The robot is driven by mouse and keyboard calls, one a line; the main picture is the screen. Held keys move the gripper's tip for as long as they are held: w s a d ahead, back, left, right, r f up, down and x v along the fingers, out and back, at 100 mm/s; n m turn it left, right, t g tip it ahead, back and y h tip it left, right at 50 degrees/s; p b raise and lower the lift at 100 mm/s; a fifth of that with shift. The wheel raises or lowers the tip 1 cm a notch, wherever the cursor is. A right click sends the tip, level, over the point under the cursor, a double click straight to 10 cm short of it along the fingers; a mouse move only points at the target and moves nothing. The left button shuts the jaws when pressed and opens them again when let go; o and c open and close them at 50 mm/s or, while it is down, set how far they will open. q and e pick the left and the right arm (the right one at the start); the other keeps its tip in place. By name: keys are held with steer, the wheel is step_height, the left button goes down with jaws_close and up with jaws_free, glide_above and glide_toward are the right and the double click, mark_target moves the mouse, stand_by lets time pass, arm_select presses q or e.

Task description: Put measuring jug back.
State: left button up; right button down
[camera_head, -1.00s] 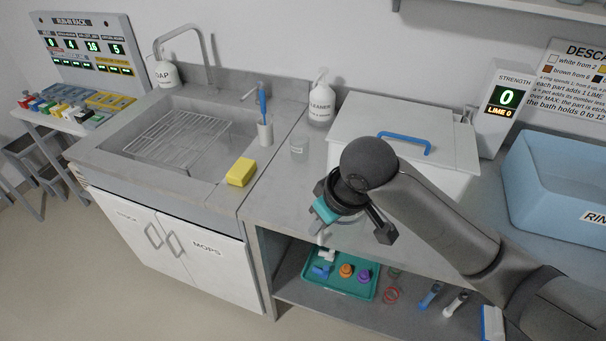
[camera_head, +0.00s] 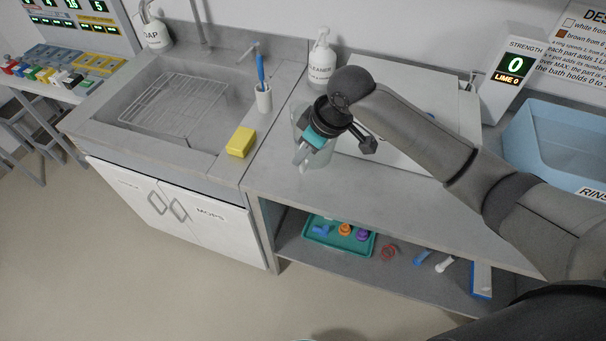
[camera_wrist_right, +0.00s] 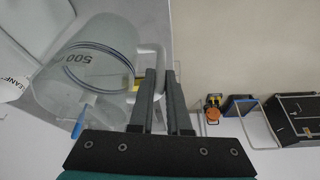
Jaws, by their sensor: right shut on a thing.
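The measuring jug is a clear, translucent vessel (camera_head: 325,156) over the grey counter, left of the white lidded bath. It also shows in the right wrist view (camera_wrist_right: 92,58), with a "500" mark and dark rings. My right gripper (camera_head: 305,153) is shut on the jug's pale handle (camera_wrist_right: 151,57); its dark fingers (camera_wrist_right: 164,98) stand on both sides of it. The gripper and wrist hide part of the jug in the head view. I cannot tell whether its base touches the counter. My left gripper is not in view.
The cleaner bottle (camera_head: 322,62) stands behind the jug. A white cup (camera_head: 264,98) with a blue brush and a yellow sponge (camera_head: 241,142) are to the left, by the sink (camera_head: 170,115). The white bath (camera_head: 455,105) is to the right. The front counter (camera_head: 390,200) is clear.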

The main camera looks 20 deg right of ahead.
mark_target(303, 174)
step_height(303, 174, down, 8)
steer(key=shift+r+b, duration=0.1)
steer(key=shift+b, duration=0.25)
steer(key=c, duration=0.9)
jaws_free()
steer(key=shift+s+d+r, duration=0.1)
steer(key=shift+r, duration=0.3)
steer(key=p+v, duration=0.1)
steer(key=v, duration=1)
steer(key=shift+p, duration=0.3)
